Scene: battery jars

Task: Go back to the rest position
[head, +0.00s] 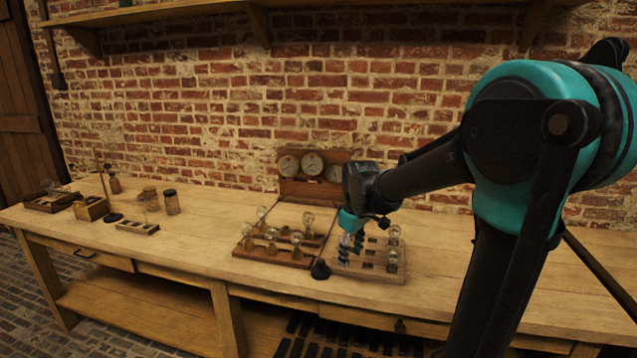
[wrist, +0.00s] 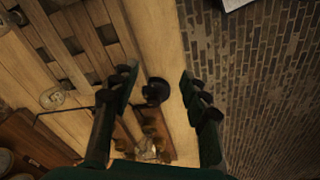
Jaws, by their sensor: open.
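My gripper (head: 351,243) hangs from my teal and black arm above the front middle of the wooden workbench (head: 205,240), beside a light wooden rack (head: 370,267) with square holes. In the wrist view my gripper (wrist: 158,88) has its two dark fingers spread wide, with nothing held between them. A small round black base (head: 320,269) stands on the bench near the gripper; it also shows beyond the fingers in the wrist view (wrist: 155,91). Part of the light rack is hidden behind the gripper.
A darker rack (head: 272,256) with several glass bulbs stands left of the gripper. A board with round dials (head: 313,174) stands behind. Jars (head: 172,202) and small boxes (head: 91,208) sit at the far left. Bare bench lies between. A shelf (head: 160,12) crosses the brick wall.

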